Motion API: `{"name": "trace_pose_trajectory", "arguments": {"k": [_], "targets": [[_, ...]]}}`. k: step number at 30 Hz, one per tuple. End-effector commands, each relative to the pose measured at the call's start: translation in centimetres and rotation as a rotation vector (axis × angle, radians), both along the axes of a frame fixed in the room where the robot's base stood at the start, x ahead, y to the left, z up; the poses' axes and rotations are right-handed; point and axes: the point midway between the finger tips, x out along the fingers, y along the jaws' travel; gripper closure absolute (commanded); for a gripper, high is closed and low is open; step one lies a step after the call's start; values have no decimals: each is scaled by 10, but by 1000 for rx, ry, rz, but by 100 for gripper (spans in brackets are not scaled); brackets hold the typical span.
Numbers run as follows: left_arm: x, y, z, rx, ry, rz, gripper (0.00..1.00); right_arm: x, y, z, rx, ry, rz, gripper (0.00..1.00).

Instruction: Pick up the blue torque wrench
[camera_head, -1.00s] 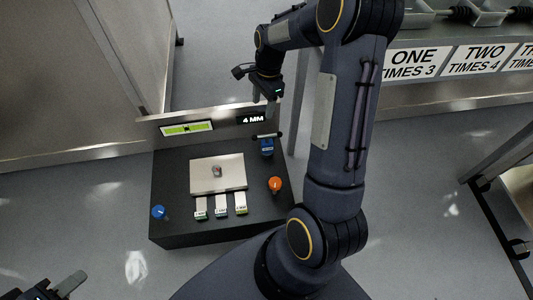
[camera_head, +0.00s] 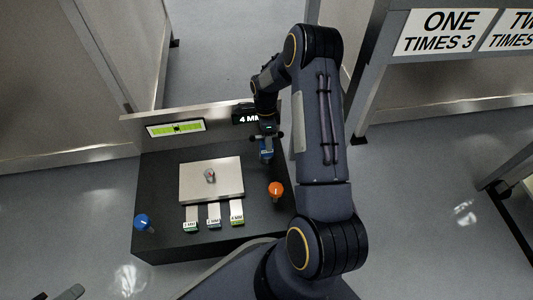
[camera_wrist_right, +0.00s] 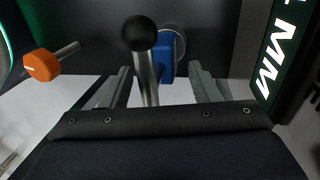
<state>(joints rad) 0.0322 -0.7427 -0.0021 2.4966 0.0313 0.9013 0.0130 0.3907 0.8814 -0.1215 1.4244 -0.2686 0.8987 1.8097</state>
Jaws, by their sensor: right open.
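The blue torque wrench appears to be the blue piece (camera_head: 266,155) at the back right of the black bench (camera_head: 160,180), partly hidden by my right gripper. In the right wrist view, a blue block (camera_wrist_right: 166,60) sits with a metal bar ending in a black ball (camera_wrist_right: 139,33). My right gripper (camera_head: 267,137) is above it, open. In the wrist view its two fingers (camera_wrist_right: 162,82) stand either side of the bar and block; I cannot tell whether they touch. My left gripper (camera_head: 58,294) shows only as a tip at the bottom left edge.
A metal plate (camera_head: 225,180) with a small part sits mid-bench, with labelled tabs (camera_head: 214,220) in front. An orange knob (camera_head: 275,188) stands right, a blue knob (camera_head: 143,222) left. A back panel has a green display (camera_head: 175,128). A shelf sign (camera_head: 440,32) is at upper right.

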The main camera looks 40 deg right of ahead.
Motion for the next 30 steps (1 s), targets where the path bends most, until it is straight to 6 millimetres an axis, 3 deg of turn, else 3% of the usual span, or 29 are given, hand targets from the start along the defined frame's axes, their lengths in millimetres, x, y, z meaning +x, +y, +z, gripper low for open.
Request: {"name": "trace_pose_trajectory", "arguments": {"k": [2, 8, 21, 30], "targets": [[0, 0, -6, 0, 0, 0, 64, -1, 1, -9, 0, 0, 0, 44], [0, 0, -4, 0, 0, 0, 64, -1, 1, -8, -1, -2, 1, 44], [0, 0, -4, 0, 0, 0, 64, -1, 1, -7, -1, -2, 0, 99], [0, 0, -3, 0, 0, 0, 64, -1, 1, -6, 0, -3, 1, 100]]}}
